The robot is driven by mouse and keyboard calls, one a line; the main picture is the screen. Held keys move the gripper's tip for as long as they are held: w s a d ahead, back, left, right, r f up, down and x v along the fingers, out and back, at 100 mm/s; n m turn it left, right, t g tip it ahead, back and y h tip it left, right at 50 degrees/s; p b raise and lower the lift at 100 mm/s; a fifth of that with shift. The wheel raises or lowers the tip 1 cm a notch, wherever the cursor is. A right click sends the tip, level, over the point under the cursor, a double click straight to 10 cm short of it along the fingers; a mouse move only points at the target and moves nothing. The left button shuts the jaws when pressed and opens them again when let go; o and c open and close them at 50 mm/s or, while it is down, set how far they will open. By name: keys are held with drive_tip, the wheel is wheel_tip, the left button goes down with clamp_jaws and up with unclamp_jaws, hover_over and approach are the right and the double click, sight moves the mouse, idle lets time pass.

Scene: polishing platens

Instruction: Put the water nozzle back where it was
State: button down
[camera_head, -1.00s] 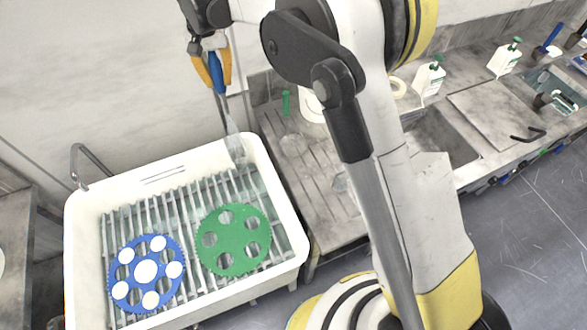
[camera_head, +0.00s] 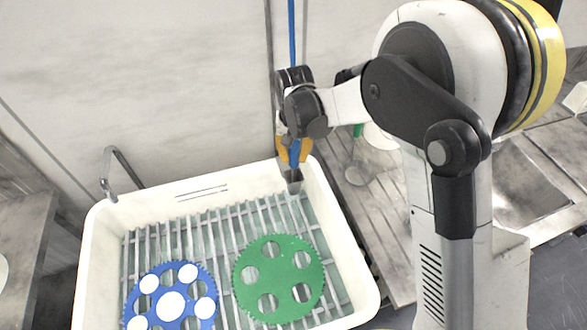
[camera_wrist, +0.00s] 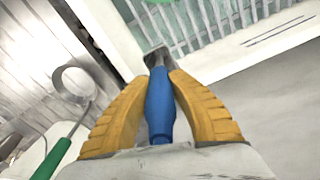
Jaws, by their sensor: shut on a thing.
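The water nozzle (camera_head: 295,158) has a blue handle and a grey metal tip, and a blue hose rises above it. My gripper (camera_head: 294,150) has yellow-orange fingers and is shut on the nozzle's blue handle. It holds the nozzle tip down, by the sink's back right corner. In the wrist view the nozzle (camera_wrist: 160,105) lies between both fingers, with its grey tip by the white sink rim. The white sink (camera_head: 95,245) has a slatted rack in it. I cannot tell whether the nozzle touches the rim or a holder.
A blue disc (camera_head: 172,306) and a green disc (camera_head: 279,279) with holes lie on the rack. A curved tap (camera_head: 124,170) stands at the sink's back left. A grey counter (camera_head: 385,230) adjoins on the right. In the wrist view a green-handled ring tool (camera_wrist: 56,152) lies beside it.

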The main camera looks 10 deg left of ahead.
sight(294, 165)
wheel_tip(294, 165, down, 4)
drive_tip(key=shift+r+b, duration=0.1)
drive_tip(key=shift+b, duration=0.4)
drive_tip(key=c, duration=1.6)
unclamp_jaws()
drive_tip(key=shift+c, duration=0.2)
drive_tip(key=o, duration=0.3)
drive_tip(key=shift+o, duration=0.2)
drive_tip(key=r+p, duration=0.1)
drive_tip(key=r, duration=0.3)
drive_tip(key=r+p, duration=0.1)
drive_tip(key=r, duration=0.3)
drive_tip(key=r+p, duration=0.1)
drive_tip(key=r, duration=0.3)
drive_tip(key=shift+s+d+r, duration=0.1)
drive_tip(key=shift+s+r, duration=0.05)
drive_tip(key=shift+s, duration=0.25)
